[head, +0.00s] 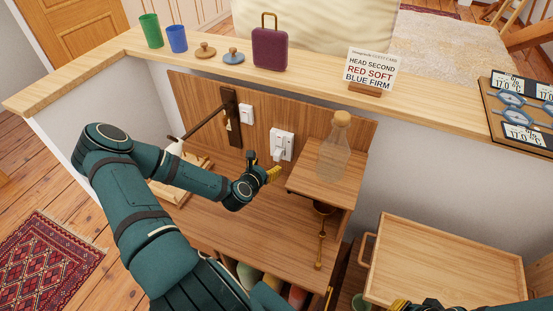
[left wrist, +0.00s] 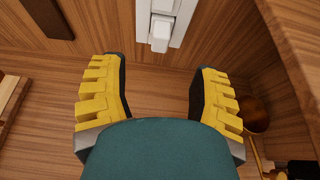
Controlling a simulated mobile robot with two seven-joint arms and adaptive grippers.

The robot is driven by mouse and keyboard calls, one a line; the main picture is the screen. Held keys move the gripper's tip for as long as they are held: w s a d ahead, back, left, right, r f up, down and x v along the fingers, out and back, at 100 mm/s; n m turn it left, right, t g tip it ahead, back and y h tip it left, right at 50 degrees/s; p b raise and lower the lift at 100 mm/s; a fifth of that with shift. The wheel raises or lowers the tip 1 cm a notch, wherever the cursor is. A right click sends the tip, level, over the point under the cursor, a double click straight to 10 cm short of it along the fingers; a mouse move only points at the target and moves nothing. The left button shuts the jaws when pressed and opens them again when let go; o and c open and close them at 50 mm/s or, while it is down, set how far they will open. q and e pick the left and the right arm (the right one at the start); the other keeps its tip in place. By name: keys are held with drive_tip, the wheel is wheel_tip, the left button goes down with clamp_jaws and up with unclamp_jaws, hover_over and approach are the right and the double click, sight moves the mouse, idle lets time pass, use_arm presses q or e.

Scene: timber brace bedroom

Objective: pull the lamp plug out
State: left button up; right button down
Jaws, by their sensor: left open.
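The white lamp plug (head: 278,155) sits in a white wall socket plate (head: 284,138) on the wooden back panel. In the left wrist view the plug (left wrist: 160,36) points out from its plate, ahead of the gap between my fingers. My left gripper (head: 273,173) is just below and in front of the plug in the head view. Its yellow fingers are spread wide with nothing between them in the left wrist view (left wrist: 157,72). A dark wall lamp bracket (head: 229,112) stands to the left. My right gripper (head: 400,304) only partly shows at the bottom edge; its jaws cannot be read.
A small shelf with a glass bottle (head: 333,157) stands right of the socket, with a brass ladle (head: 321,246) hanging below. A white switch (head: 247,114) is left of the socket. A wooden tray (head: 445,262) lies at the lower right. The ledge above holds cups and a purple case (head: 269,50).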

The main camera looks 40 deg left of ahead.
sight(276, 158)
use_arm(q)
drive_tip(key=b+x, duration=0.1)
drive_tip(key=x, duration=1)
drive_tip(key=shift+w+f, duration=0.1)
drive_tip(key=shift+w, duration=0.05)
clamp_jaws()
drive_tip(key=shift+s+d, duration=0.15)
drive_tip(key=shift+s, duration=0.15)
idle(0.4)
drive_tip(key=shift+s+d, duration=0.15)
drive_tip(key=shift+s, duration=0.3)
drive_tip(key=shift+s+d, duration=0.2)
drive_tip(key=shift+s, duration=0.45)
drive_tip(key=shift+s+d, duration=0.15)
drive_tip(key=shift+s, duration=0.45)
drive_tip(key=shift+s+d, duration=0.15)
drive_tip(key=shift+s, duration=0.2)
drive_tip(key=shift+s+d+p, duration=0.1)
drive_tip(key=shift+s+p, duration=0.2)
